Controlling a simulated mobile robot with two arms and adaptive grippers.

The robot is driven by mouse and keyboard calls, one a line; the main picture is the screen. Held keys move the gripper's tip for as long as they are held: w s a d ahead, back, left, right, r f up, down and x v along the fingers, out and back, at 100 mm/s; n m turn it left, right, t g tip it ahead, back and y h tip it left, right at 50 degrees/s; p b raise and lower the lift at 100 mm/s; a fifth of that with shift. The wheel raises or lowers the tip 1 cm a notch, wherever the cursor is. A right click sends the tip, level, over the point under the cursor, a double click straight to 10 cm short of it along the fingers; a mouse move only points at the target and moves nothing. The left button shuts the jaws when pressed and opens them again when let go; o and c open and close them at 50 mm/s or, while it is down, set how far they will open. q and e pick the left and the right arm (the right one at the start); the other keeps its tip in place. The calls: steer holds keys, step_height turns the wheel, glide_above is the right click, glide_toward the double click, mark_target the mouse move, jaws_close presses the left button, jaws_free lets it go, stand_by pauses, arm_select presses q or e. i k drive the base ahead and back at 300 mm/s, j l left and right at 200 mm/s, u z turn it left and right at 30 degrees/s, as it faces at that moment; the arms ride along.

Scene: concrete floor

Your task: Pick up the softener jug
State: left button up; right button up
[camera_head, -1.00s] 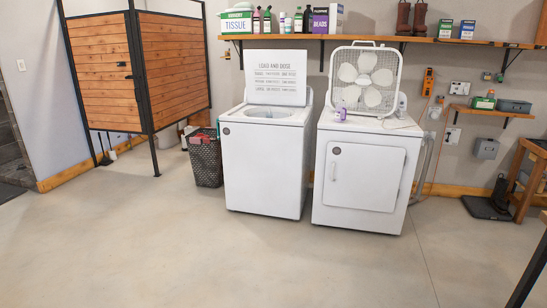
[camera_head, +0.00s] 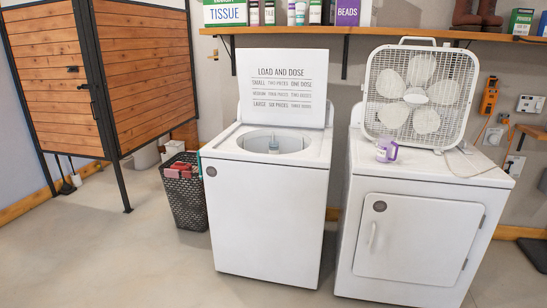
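A small purple and white jug (camera_head: 386,150) stands upright on top of the white dryer (camera_head: 440,172), near its left edge and in front of the box fan. It looks like the softener jug, but its label is too small to read. Neither of my grippers shows in the head view.
The top-load washer (camera_head: 265,220) stands left of the dryer with its lid up. The white box fan (camera_head: 419,95) stands on the dryer behind the jug. A dark laundry basket (camera_head: 185,207) sits left of the washer. A shelf (camera_head: 290,31) with bottles and boxes runs above. The floor in front is clear.

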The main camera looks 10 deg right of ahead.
mark_target(385, 142)
steer(key=i+z, duration=0.1)
steer(key=i, duration=0.45)
steer(key=i+j+z, duration=0.15)
steer(key=i, duration=0.4)
steer(key=i+j+z, duration=0.1)
steer(key=i, duration=0.5)
